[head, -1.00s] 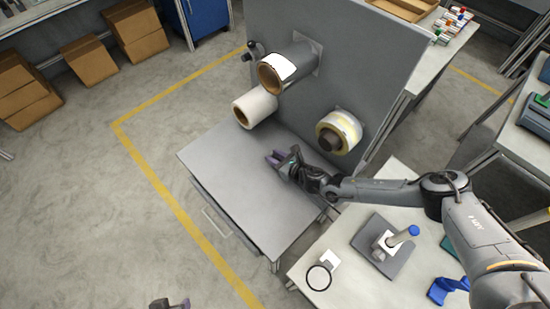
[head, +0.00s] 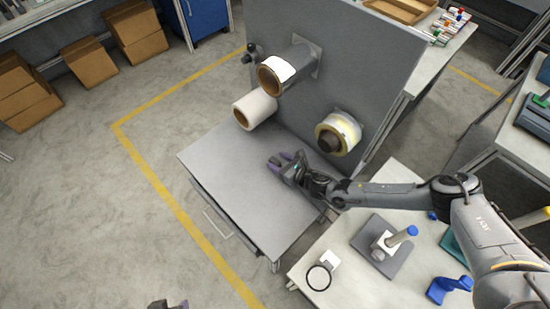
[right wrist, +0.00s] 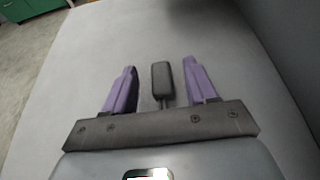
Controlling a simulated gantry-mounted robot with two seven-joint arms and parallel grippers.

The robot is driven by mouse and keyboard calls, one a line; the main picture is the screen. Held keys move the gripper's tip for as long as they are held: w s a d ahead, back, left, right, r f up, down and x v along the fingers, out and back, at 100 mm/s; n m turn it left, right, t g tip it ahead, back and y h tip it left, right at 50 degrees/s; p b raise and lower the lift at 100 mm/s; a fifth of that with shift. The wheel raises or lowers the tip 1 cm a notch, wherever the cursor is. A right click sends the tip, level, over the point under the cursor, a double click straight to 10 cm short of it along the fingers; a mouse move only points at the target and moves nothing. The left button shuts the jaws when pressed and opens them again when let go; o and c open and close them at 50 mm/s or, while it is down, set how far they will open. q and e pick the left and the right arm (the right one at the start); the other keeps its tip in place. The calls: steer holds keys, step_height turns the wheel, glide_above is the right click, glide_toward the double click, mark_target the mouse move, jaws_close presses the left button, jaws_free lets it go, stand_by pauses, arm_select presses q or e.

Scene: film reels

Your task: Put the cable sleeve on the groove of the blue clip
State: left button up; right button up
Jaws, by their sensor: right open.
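The blue clip (head: 449,289) stands on the pale table at the lower right of the head view; its groove is too small to make out. In the right wrist view, a dark rounded block on a thin stem (right wrist: 162,82) shows between the fingers, apart from both. I cannot tell whether it is the cable sleeve. My right gripper (head: 283,162) is open over the grey tabletop, and its purple fingers also show in the right wrist view (right wrist: 160,88). Only the tip of my left gripper (head: 168,304) shows at the bottom edge.
The grey table (head: 235,195) is mostly clear. Behind it, an upright panel (head: 350,70) carries several rolls.

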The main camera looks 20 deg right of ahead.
arm_select(q)
steer(key=shift+o, duration=0.5)
steer(key=shift+d+r+p, duration=0.15)
steer(key=shift+r+p, duration=0.15)
steer(key=shift+r, duration=0.2)
arm_select(e)
steer(key=v, duration=0.4)
arm_select(q)
steer(key=o, duration=0.5)
steer(key=shift+c, duration=0.2)
arm_select(e)
steer(key=shift+s+d+r, duration=0.15)
steer(key=shift+s+r, duration=0.05)
steer(key=shift+s, duration=0.15)
